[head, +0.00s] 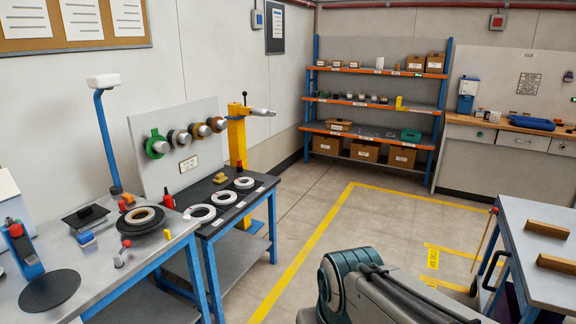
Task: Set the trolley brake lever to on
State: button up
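A trolley (530,235) with a grey top and blue frame stands at the right edge, cut off by the frame. A dark curved bar (489,272) shows at its left end. No on or off marking is readable. Only links of my arm show at the bottom centre, left of the trolley; my gripper is not in view.
Two wooden blocks (547,229) lie on the trolley. Yellow floor lines (320,240) mark a bay with clear floor. A workbench (165,245) with coils and tools stands at left. A yellow post (237,150), a shelf rack (370,100) and a wooden-topped bench (515,124) stand farther back.

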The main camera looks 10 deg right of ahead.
aim_at(494, 210)
jog(key=z, duration=0.85)
jog(key=i, duration=0.75)
jog(key=z, duration=0.6)
jog(key=i, duration=0.95)
jog(key=u, duration=0.45)
jog(key=i, duration=1.2)
jog(key=z, duration=0.95)
jog(key=i, duration=0.6)
jog(key=z, duration=0.6)
